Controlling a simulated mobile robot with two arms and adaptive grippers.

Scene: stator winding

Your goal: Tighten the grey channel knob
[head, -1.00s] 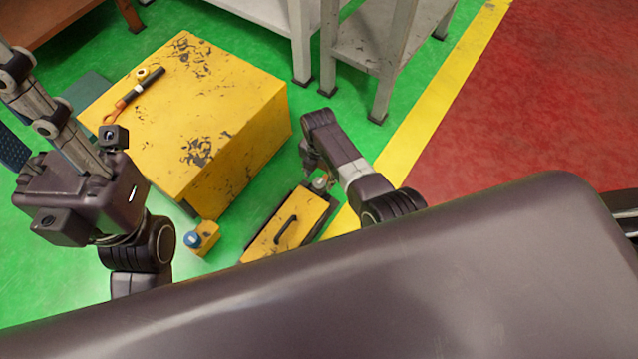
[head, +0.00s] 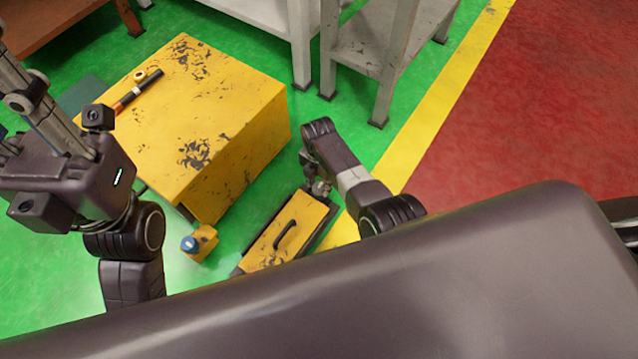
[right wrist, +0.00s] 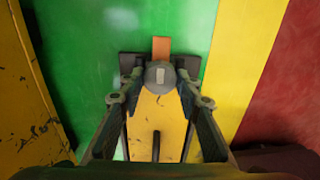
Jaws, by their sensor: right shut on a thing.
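The grey knob (right wrist: 160,76) is a round cap with a pale mark on top, at the far end of a yellow case (right wrist: 158,112) in the right wrist view. My right gripper (right wrist: 160,84) is shut on it, one finger on each side. In the head view the right gripper (head: 317,186) reaches down at the far end of the same yellow case (head: 275,248), which has a black handle. The knob is mostly hidden there. My left arm is raised at the left; the left gripper's (head: 40,105) fingertips are not clearly visible.
A large worn yellow box (head: 225,100) stands left of the case, with an orange and black tool (head: 138,90) on top. A small yellow block with a blue knob (head: 190,243) sits on the green floor. Grey tables (head: 370,45) stand behind.

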